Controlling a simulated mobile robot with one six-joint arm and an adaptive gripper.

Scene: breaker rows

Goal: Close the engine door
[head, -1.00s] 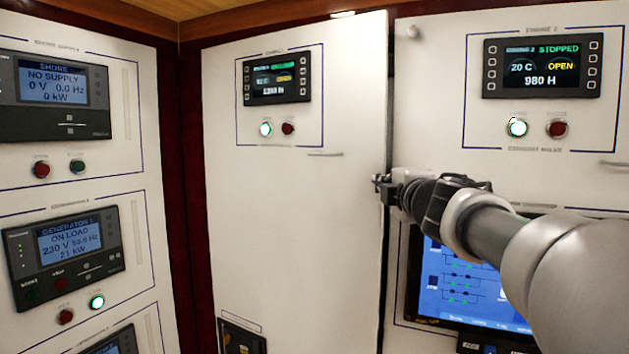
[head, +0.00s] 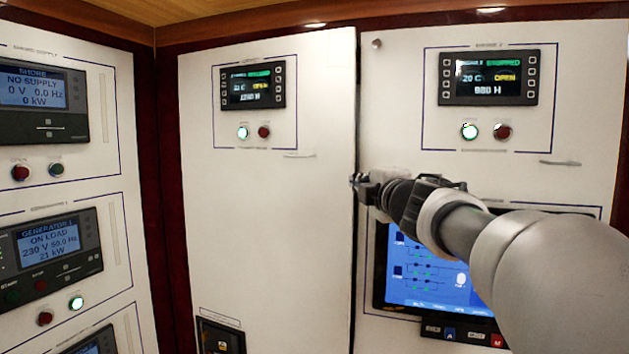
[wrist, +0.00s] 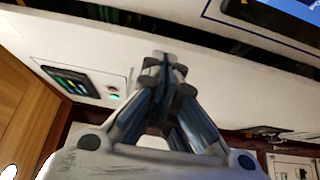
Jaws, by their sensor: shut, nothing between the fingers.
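The engine door (head: 270,230) is the tall white middle panel, with a small display, two round buttons and a short handle (head: 299,155). Its right edge stands beside the right-hand panel with a narrow dark gap at the seam. In the wrist view the door (wrist: 100,45) also shows, and a dark gap with wiring runs along its edge, so it looks slightly ajar. My gripper (head: 357,182) is at the door's right edge, about mid-height. In the wrist view its fingers (wrist: 164,62) are together and empty, over the door's face. Whether they touch it I cannot tell.
The right-hand panel (head: 583,140) carries an engine 2 display (head: 488,77) and a large blue screen (head: 430,265) close below my arm. A left cabinet (head: 100,175) with shore and generator displays stands at an angle. A wooden ceiling edge (head: 240,12) runs above.

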